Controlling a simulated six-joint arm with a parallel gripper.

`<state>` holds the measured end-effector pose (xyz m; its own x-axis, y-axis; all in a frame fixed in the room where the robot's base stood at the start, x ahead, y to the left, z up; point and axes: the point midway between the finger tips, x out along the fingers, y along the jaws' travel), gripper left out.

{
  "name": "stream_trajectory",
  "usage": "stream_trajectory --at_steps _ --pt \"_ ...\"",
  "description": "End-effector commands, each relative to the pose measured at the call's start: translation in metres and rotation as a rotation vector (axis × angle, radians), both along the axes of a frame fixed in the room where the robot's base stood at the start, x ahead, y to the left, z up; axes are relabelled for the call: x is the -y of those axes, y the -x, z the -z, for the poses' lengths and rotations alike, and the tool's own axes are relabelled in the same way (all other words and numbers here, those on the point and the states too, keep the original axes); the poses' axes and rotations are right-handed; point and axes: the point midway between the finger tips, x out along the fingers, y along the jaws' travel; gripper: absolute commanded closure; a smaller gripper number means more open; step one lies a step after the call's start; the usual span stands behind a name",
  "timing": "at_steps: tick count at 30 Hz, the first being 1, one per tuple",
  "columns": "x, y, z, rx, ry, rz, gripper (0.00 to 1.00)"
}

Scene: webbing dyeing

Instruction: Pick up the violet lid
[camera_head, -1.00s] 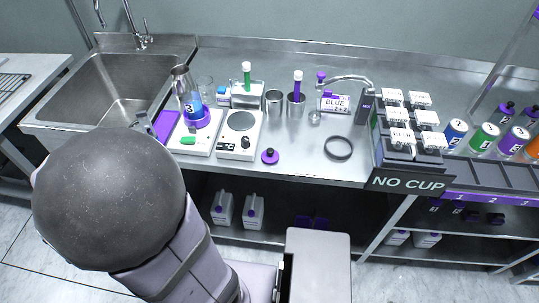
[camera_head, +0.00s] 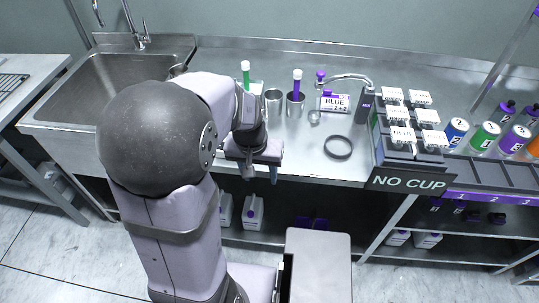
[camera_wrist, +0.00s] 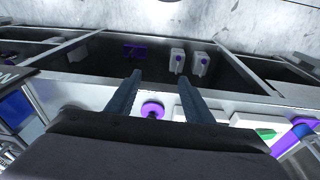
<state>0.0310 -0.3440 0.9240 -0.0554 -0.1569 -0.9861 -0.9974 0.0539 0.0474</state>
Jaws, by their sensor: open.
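The violet lid (camera_wrist: 152,109) is a round disc with a dark knob, lying on the steel counter near its front edge. It shows between the two fingers in the wrist view, nearer the palm than the fingertips in the picture. My gripper (camera_wrist: 161,76) is open with nothing between its fingers that I can see held. In the head view my gripper (camera_head: 260,175) hangs at the counter's front edge and my arm hides the lid. I cannot tell the height of the fingers above the lid.
A black ring (camera_head: 338,147) lies to the right, before the NO CUP rack (camera_head: 408,182). Counter between gripper and ring is clear. White jugs (camera_head: 253,212) stand below.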

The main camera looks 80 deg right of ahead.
Motion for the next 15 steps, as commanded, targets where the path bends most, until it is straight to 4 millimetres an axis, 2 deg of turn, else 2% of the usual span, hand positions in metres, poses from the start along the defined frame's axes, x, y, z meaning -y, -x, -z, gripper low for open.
stream_trajectory --at_steps 1,3,6,15 --pt "0.018 0.000 -0.008 -0.005 0.043 0.006 0.53" --pt "0.040 0.002 -0.022 -0.011 0.109 0.028 0.53" --pt "0.067 0.005 -0.040 -0.011 0.195 0.072 0.53" --pt "0.075 0.005 -0.043 0.016 0.239 0.167 0.53"
